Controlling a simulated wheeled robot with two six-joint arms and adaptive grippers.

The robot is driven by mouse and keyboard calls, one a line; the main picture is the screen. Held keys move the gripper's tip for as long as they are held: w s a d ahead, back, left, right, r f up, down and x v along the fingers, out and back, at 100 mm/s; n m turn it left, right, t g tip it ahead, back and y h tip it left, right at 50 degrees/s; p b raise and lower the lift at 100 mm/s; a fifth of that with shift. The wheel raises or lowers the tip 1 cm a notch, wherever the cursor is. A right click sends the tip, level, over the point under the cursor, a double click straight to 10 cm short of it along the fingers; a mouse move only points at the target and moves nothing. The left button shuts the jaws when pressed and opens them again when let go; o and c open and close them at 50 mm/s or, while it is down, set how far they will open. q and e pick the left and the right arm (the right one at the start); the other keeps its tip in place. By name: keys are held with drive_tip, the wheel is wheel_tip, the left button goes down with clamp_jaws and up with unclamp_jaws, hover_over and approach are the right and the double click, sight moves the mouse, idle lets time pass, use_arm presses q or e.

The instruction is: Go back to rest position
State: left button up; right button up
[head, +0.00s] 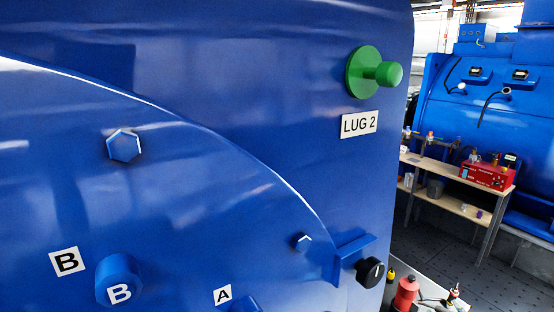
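Neither of my grippers shows in the head view. A large blue motor housing (250,60) fills the left and middle of the picture, close in front of me. A green round lug (361,72) with a knob sticks out of its upper right, above a white label reading "LUG 2" (359,125). Lower down are a blue boss marked B (119,280), a label B (66,261) and a label A (222,295). A black knob (370,272) sits at the housing's lower right edge.
At the right, a wooden bench (446,201) holds a red box (487,173) and small items. A second blue machine (500,110) stands behind it. A red bottle-like object (406,292) stands on a surface at the bottom right. Dark floor (430,250) is clear between.

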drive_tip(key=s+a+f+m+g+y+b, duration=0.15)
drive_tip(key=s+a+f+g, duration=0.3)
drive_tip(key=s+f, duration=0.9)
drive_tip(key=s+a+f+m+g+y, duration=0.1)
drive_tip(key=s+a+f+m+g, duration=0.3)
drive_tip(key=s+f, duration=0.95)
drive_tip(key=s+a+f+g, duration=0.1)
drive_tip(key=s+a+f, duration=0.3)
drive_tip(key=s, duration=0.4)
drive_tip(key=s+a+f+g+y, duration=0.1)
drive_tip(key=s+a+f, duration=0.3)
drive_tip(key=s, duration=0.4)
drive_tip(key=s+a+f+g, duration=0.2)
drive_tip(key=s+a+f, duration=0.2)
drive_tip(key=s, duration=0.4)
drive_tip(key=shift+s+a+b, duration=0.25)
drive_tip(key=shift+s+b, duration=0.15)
drive_tip(key=shift+b, duration=0.05)
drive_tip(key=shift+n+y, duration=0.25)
